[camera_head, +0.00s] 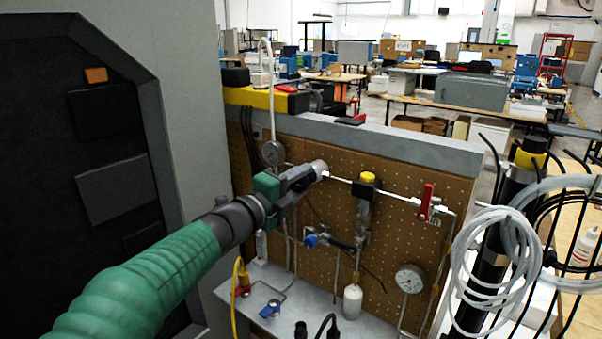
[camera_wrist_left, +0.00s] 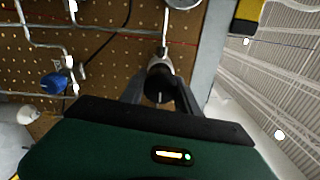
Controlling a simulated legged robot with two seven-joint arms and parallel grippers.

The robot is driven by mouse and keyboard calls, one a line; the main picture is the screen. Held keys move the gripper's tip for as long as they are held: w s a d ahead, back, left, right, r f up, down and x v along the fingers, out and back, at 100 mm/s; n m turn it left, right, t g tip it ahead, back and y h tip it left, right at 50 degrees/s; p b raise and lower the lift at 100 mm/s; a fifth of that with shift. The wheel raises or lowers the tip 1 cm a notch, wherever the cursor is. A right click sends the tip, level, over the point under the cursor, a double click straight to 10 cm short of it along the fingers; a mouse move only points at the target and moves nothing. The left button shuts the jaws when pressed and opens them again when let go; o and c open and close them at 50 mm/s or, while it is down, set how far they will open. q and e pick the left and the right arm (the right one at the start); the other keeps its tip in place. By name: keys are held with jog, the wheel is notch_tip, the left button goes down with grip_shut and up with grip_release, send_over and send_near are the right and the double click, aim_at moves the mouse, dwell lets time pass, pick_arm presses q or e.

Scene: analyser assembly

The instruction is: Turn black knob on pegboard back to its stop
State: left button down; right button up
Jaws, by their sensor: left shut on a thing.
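The pegboard (camera_head: 420,215) stands upright in the head view, with tubing, valves and gauges on it. My left gripper (camera_head: 312,174) reaches in from the left to the upper part of the board. In the left wrist view its two fingers stand either side of the black knob (camera_wrist_left: 160,84), which shows a white mark on its face. The left gripper is shut on this knob. In the head view the fingers largely cover the knob, and a grey metal fitting shows at their tips. My right gripper is not in view.
A red-handled valve (camera_head: 425,203), a yellow-topped valve (camera_head: 367,178) and a round gauge (camera_head: 273,152) are near the gripper. A blue knob (camera_head: 311,241) is below. Coiled white tubing (camera_head: 497,270) hangs at right. A dark-panelled cabinet (camera_head: 190,90) stands at left.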

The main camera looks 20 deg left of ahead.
pick_arm(q)
jog(key=n+p, duration=0.1)
jog(key=n, duration=0.1)
jog(key=n+p, duration=0.2)
jog(key=shift+a+r+n, duration=0.15)
jog(key=shift+n, duration=0.25)
jog(key=n+p, duration=0.6)
jog(key=n, duration=0.1)
jog(key=n+p, duration=0.2)
jog(key=shift+f+n, duration=0.2)
jog(key=shift+n, duration=0.2)
jog(key=shift+f+n+p, duration=0.15)
jog(key=shift+n+p, duration=0.75)
jog(key=shift+p, duration=0.05)
jog(key=shift+f+n+p, duration=0.1)
jog(key=shift+n+p, duration=0.2)
jog(key=shift+n, duration=0.2)
jog(key=shift+f, duration=0.1)
jog(key=c, duration=1.2)
grip_release()
jog(key=shift+c, duration=0.2)
jog(key=o, duration=0.3)
jog(key=shift+w, duration=0.1)
jog(key=shift+o, duration=0.2)
jog(key=shift+r, duration=0.25)
